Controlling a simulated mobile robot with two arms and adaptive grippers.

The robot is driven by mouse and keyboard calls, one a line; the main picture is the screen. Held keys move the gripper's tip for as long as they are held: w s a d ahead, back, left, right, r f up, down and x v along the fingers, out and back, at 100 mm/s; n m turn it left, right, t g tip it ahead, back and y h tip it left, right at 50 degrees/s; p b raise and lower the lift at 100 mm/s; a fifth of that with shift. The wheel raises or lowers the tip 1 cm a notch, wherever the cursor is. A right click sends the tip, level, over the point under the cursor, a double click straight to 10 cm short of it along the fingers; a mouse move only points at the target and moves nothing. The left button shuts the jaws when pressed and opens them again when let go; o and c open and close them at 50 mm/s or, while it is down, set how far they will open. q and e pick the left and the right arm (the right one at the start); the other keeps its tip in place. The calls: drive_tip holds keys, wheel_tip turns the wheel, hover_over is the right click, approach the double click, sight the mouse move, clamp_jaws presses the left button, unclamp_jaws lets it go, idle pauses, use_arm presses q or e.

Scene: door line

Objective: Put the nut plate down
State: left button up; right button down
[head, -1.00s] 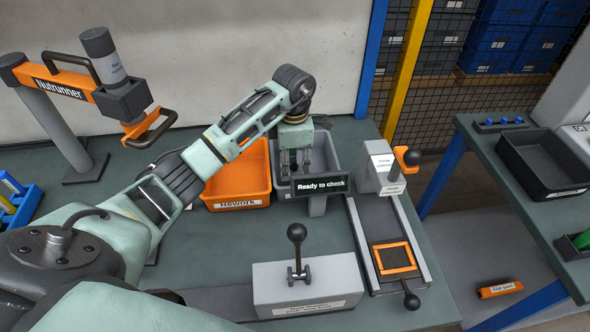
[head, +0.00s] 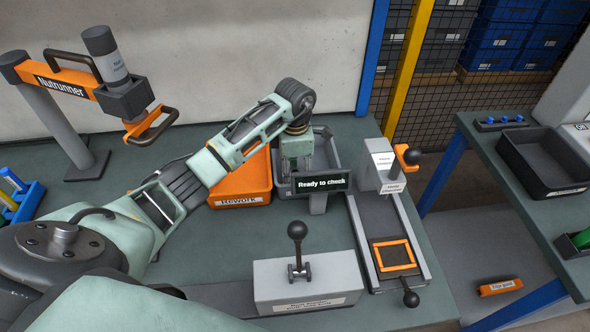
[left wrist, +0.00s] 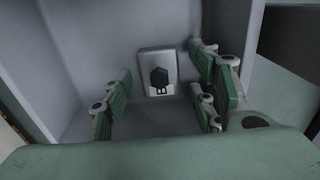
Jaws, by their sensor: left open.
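The nut plate (left wrist: 147,64), a small pale plate with a dark hexagonal nut on it, is inside the grey "Ready to check" bin (head: 328,150). I cannot tell whether it lies flat or leans on the bin wall. My left gripper (head: 297,172) reaches down into that bin. In the left wrist view its green-padded fingers (left wrist: 163,108) stand wide apart, with the plate beyond them and not touched. In the head view the sign hides the fingertips and the plate is not visible. My right gripper is not in view.
An orange Rework bin (head: 240,188) stands just left of the grey bin. The sign (head: 320,184) stands at its front. A grey lever box (head: 307,285) and a slide fixture (head: 380,220) are nearer and to the right. The nutrunner stand (head: 75,140) is at the left.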

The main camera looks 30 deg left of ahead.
use_arm(q)
drive_tip(key=shift+r, duration=0.1)
wheel_tip(320, 180, up, 12)
drive_tip(key=p, duration=0.8)
drive_tip(key=shift+r, duration=0.15)
